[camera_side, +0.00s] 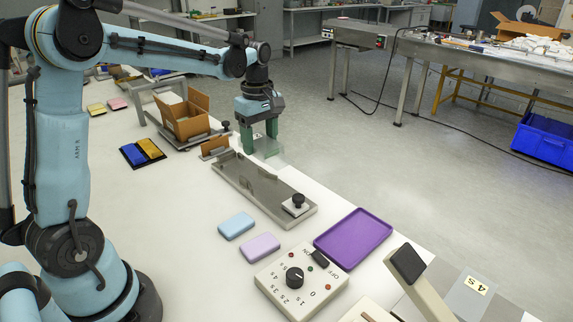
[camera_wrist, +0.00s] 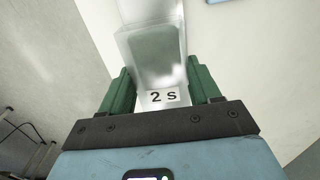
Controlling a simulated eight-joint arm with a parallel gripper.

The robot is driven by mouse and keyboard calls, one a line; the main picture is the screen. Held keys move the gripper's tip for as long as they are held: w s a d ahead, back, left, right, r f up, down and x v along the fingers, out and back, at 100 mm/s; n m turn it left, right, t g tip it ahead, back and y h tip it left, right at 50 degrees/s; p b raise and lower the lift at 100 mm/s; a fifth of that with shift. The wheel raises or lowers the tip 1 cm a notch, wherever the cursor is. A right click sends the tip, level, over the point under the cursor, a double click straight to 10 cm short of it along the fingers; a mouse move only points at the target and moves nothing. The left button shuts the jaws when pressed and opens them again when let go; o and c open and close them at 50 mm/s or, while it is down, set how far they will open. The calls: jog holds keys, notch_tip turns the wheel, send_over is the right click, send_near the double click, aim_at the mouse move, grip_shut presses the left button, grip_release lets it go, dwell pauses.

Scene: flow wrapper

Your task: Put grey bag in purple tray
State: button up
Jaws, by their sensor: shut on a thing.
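My gripper (camera_side: 260,140) points down near the far edge of the white table, beyond the metal fixture. Its green fingers are shut on a pale, see-through grey bag, faint in the side view (camera_side: 266,149). In the wrist view the grey bag (camera_wrist: 153,60) shows between the fingers of my gripper (camera_wrist: 160,85). A white "2 s" label (camera_wrist: 163,97) shows there too; I cannot tell whether it is on the bag. The purple tray (camera_side: 353,236) lies flat and empty on the table, nearer the side camera and to the right of my gripper.
The metal fixture (camera_side: 240,180) with a black knob lies between gripper and tray. Blue (camera_side: 236,225) and lilac (camera_side: 260,247) blocks, a dial box (camera_side: 300,285) and a black-padded lever (camera_side: 407,262) stand around the tray. An open cardboard box (camera_side: 188,125) stands left of my gripper.

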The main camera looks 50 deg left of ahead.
dwell(0.3)
jog(key=w+d+f+m, duration=0.2)
jog(key=w+d+m, duration=0.3)
jog(key=d+m, duration=0.45)
jog(key=m, duration=0.9)
send_near(360, 233)
jog(key=shift+n, duration=0.25)
jog(key=shift+f, duration=1.85)
jog(key=shift+f, duration=0.3)
jog(key=shift+f, duration=0.3)
jog(key=shift+f, duration=0.8)
